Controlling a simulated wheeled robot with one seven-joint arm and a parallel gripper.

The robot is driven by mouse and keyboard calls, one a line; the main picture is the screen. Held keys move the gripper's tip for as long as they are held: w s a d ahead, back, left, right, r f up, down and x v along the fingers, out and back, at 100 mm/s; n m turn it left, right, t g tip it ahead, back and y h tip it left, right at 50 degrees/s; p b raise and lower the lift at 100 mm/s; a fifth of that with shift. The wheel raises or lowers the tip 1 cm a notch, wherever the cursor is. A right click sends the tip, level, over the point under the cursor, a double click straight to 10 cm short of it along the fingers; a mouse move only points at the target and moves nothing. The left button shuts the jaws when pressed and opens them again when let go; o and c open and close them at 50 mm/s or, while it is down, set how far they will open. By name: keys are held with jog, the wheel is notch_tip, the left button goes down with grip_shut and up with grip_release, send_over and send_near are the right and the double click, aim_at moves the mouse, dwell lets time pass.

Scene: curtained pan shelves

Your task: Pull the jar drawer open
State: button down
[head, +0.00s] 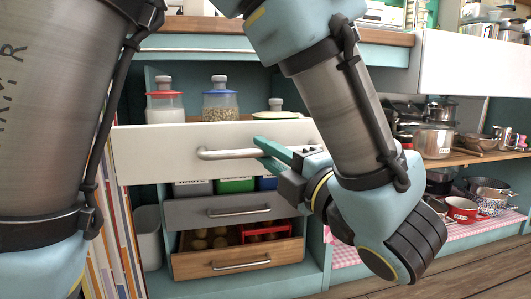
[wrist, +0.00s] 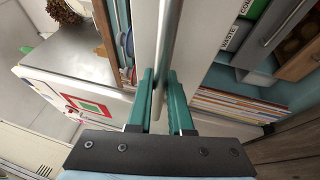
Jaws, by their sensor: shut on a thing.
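The jar drawer has a white front (head: 150,152) with a silver bar handle (head: 225,154). Its front stands out from the teal cabinet, so the drawer is at least partly open. A red-lidded jar (head: 165,104), a blue-lidded jar (head: 220,102) and a pale-lidded jar (head: 275,112) show above the front; their lower parts are hidden. My gripper (head: 268,150) is shut on the right part of the handle. In the wrist view, the bar (wrist: 165,45) runs between the teal fingers of my gripper (wrist: 163,90).
Below, a grey drawer (head: 185,213) with bins above it and a wooden drawer (head: 205,264) holding round items also stand out. Pan shelves (head: 475,157) are at the right. Upright books (head: 125,230) and a pale bin (head: 148,235) are at the left.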

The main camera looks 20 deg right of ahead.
jog(key=c, duration=0.8)
grip_release()
jog(key=shift+c, duration=0.2)
jog(key=p+v, duration=0.2)
jog(key=v, duration=0.8)
jog(key=shift+s, duration=0.4)
jog(key=shift+f, duration=0.1)
